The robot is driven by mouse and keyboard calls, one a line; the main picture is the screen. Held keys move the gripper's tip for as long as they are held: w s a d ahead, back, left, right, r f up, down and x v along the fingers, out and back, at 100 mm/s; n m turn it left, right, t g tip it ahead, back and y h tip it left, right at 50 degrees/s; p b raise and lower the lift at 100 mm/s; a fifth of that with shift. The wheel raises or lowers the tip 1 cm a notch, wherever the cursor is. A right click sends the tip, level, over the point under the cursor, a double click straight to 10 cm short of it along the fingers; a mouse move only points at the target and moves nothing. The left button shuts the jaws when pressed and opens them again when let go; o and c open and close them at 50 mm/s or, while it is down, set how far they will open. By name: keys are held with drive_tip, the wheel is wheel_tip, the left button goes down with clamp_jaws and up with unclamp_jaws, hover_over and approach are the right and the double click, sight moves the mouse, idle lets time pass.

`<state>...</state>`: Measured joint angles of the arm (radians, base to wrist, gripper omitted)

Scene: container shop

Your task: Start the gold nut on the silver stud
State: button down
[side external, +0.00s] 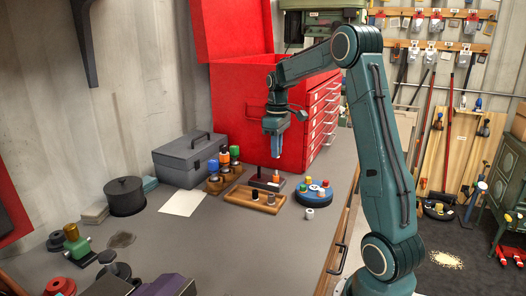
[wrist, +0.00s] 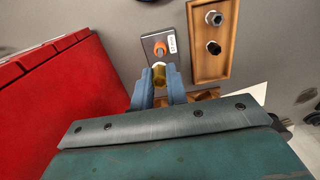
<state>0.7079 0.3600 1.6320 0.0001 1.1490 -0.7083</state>
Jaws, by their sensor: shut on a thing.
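My gripper (wrist: 159,86) is shut on the gold nut (wrist: 159,76), which sits between the blue fingertips in the wrist view. In the side view my gripper (side external: 274,153) points down above the dark stud block (side external: 267,184); the nut is too small to make out there. A pale, silvery tip (wrist: 159,65) shows just beyond the nut, apparently the silver stud, partly hidden by the nut. I cannot tell whether they touch in the wrist view; the side view shows a gap above the block.
A wooden tray (wrist: 208,75) holds a silver nut (wrist: 214,18) and a black nut (wrist: 214,48). A blue round dish (side external: 313,201) with coloured pieces stands right of the block, a loose pale nut (side external: 309,214) before it. The red cabinet (side external: 240,125) rises close behind.

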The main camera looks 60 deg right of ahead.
drive_tip(key=shift+f, duration=1.8)
drive_tip(key=shift+f, duration=1.2)
idle(0.8)
drive_tip(key=shift+m, duration=0.3)
drive_tip(key=shift+m, duration=4.3)
